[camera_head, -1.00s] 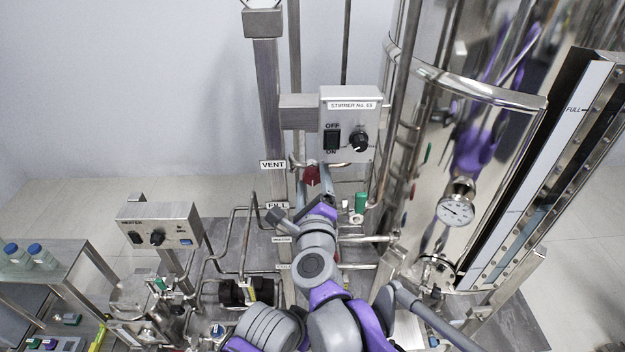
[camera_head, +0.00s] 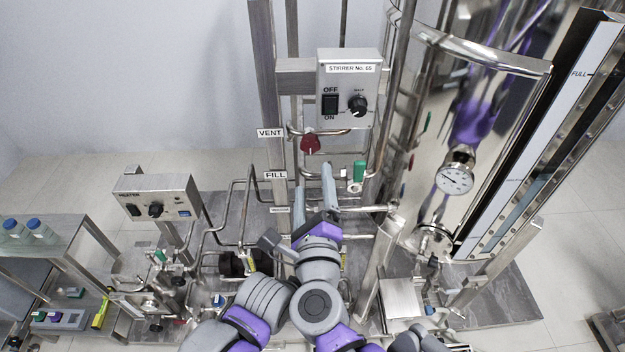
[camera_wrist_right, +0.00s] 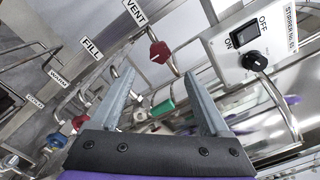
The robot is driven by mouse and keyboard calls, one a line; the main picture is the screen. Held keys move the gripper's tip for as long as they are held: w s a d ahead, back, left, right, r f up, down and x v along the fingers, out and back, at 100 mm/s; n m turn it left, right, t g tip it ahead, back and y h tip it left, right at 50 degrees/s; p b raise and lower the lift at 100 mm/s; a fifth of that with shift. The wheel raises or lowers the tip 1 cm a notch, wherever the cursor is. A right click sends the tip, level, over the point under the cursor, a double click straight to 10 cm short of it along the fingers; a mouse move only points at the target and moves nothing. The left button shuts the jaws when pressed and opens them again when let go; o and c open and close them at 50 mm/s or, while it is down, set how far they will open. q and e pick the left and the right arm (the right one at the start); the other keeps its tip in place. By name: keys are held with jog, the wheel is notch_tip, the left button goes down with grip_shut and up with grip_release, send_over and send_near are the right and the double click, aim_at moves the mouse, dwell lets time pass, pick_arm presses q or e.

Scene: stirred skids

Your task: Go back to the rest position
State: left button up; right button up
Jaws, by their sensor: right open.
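My right gripper (camera_head: 314,188) points away from me, below the stirrer box, in the head view. Its two fingers are apart with nothing between them; they also show in the right wrist view (camera_wrist_right: 160,95). The red vent valve handle (camera_head: 311,143) is just above the fingertips and apart from them. In the wrist view the red handle (camera_wrist_right: 160,52) lies beyond the gap between the fingers. The green valve handle (camera_head: 359,171) is to the right of the fingers. My left gripper is not in view.
The stirrer box (camera_head: 348,90) hangs on the steel post above. The shiny tank (camera_head: 470,130) with a dial gauge (camera_head: 454,179) stands at right. Pipes and a heater box (camera_head: 156,198) are at left. A side table (camera_head: 50,240) holds blue-capped bottles. The back wall area is clear.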

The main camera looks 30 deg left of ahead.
jog(key=shift+w+d, duration=0.1)
dwell(0.3)
jog(key=w+d+f+n+g+h+p, duration=0.1)
jog(key=d+f+n+g, duration=0.45)
jog(key=d+n, duration=0.85)
jog(key=s+d+f+n+g+h, duration=0.1)
jog(key=s+d+f+h, duration=0.1)
jog(key=d, duration=0.5)
jog(key=s+d+f+n+g+h, duration=0.1)
jog(key=s+d+f+n+h, duration=0.1)
jog(key=d+f, duration=0.5)
jog(key=s+d+f+n+g+h+p, duration=0.1)
jog(key=s+d+f+h, duration=0.3)
jog(key=d, duration=0.5)
jog(key=shift+s+d+f+n+g, duration=0.2)
jog(key=shift+s+f+n+g, duration=0.35)
jog(key=shift+s, duration=0.45)
jog(key=shift+f, duration=0.1)
